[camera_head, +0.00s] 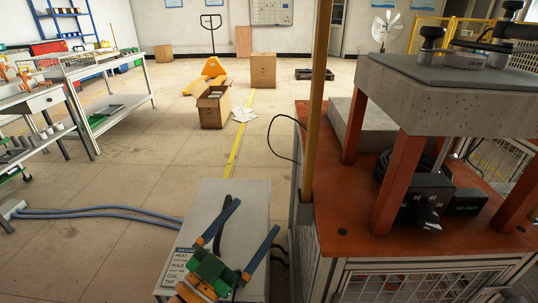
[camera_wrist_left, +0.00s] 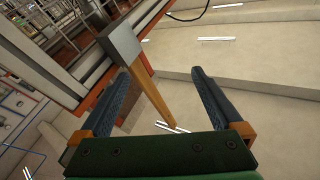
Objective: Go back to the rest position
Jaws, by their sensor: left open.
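My left gripper (camera_head: 257,214) is in the lower middle of the head view, with a green body and two blue fingers. The fingers are spread apart and nothing shows between them. It is above the grey cabinet (camera_head: 240,194) that carries a printed sign, left of the orange-topped bench (camera_head: 345,232). The left wrist view shows the same open fingers (camera_wrist_left: 162,74), with a wooden post (camera_wrist_left: 150,92) ending in a grey block beyond them. My right gripper is in neither view.
On the bench, a grey slab (camera_head: 460,95) stands on orange legs over a black control box (camera_head: 440,202). The wooden post (camera_head: 317,100) rises at the bench's left edge. Blue hoses (camera_head: 100,211) run along the floor at left. Cardboard boxes (camera_head: 211,108) stand farther back.

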